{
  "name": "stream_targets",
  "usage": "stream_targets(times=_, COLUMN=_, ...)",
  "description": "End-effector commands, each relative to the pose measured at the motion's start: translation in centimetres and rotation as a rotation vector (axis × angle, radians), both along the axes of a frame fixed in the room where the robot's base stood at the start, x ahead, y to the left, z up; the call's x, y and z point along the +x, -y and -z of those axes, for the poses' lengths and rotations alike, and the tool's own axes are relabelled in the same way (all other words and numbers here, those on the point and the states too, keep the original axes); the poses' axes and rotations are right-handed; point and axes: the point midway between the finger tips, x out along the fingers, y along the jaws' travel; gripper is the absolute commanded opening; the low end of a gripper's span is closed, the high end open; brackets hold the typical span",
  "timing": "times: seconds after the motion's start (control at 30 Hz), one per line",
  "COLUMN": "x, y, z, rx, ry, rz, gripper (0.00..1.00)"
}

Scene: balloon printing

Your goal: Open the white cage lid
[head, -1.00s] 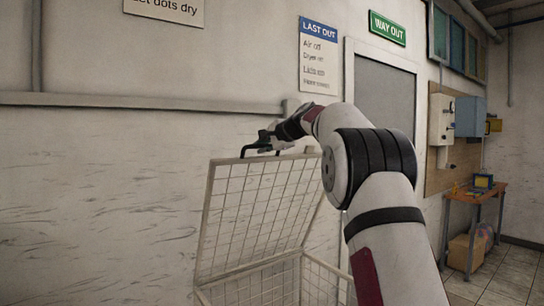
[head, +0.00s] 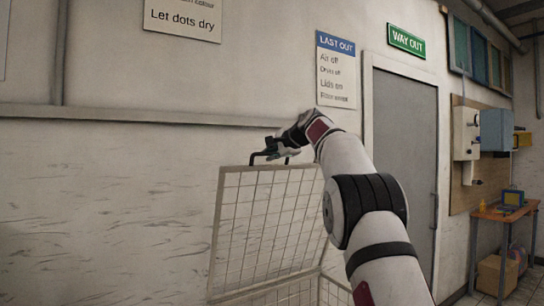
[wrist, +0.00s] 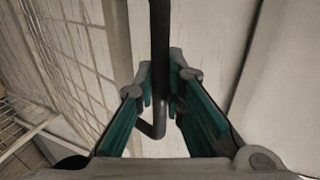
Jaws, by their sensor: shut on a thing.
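The white cage lid (head: 262,225) is a wire-mesh panel in a pale frame, standing steeply raised from the cage in the head view. A black handle (head: 268,152) is fixed at its top edge. My gripper (head: 285,152) is at that handle. In the wrist view the handle (wrist: 159,60) runs between the fingers of my gripper (wrist: 160,85), which are shut on it. The mesh of the lid (wrist: 75,60) shows at the left there. The white cage body (head: 290,292) shows only in part at the bottom of the head view.
A wall with a horizontal rail (head: 130,115) stands close behind the raised lid. A grey door (head: 403,160) is to the right. A small table (head: 500,212) with items stands at the far right, with a cardboard box (head: 497,275) under it.

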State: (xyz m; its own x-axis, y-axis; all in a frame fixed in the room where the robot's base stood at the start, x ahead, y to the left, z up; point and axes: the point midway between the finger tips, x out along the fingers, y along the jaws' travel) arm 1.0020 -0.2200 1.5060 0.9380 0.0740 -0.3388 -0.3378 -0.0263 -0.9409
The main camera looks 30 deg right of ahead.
Motion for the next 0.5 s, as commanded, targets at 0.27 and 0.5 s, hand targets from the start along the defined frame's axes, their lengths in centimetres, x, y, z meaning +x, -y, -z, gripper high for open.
stream_targets(times=0.27, x=-0.03, y=0.06, z=-0.07, rx=0.000, ry=0.001, rz=0.001, gripper=0.32)
stream_targets(times=0.5, x=-0.03, y=0.04, z=-0.03, rx=0.000, ry=0.001, rz=0.001, gripper=0.32)
